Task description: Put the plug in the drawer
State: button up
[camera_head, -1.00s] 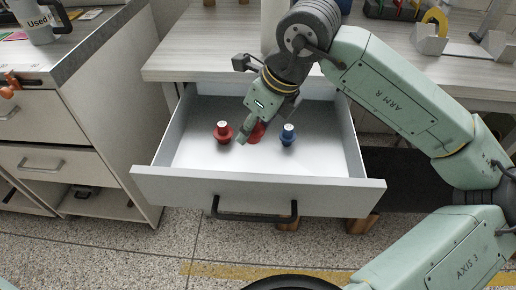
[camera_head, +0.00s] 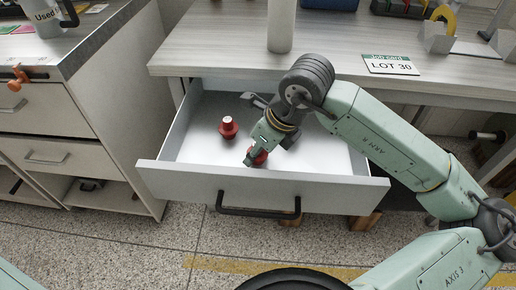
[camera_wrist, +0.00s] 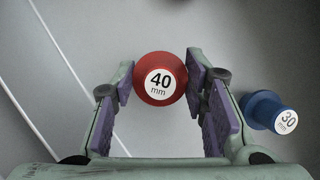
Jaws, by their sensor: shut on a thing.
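My gripper (camera_head: 252,151) is low inside the open drawer (camera_head: 262,186), near its front panel. It is shut on a red plug (camera_head: 260,157). In the wrist view this red plug (camera_wrist: 160,79), marked "40 mm", sits between the purple finger pads. Whether it touches the drawer floor I cannot tell. A second red plug (camera_head: 228,128) stands upright on the drawer floor, behind and left of my gripper. A blue plug (camera_wrist: 267,110), marked "30 mm", lies to the right of the fingers in the wrist view. My arm hides it in the head view.
The worktop (camera_head: 215,57) overhangs the back of the drawer. It carries a white cylinder (camera_head: 281,25) and a "LOT 30" job card (camera_head: 390,65). A cabinet (camera_head: 95,110) stands at left. The drawer's left floor area is mostly clear.

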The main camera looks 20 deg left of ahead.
jog(key=shift+f, duration=0.2)
jog(key=o, duration=1.1)
jog(key=shift+r, duration=0.1)
jog(key=shift+r+p, duration=0.4)
jog(key=v, duration=1.1)
jog(key=shift+d+r+b, duration=0.2)
jog(key=shift+r+b, duration=0.1)
jog(key=shift+b, duration=0.1)
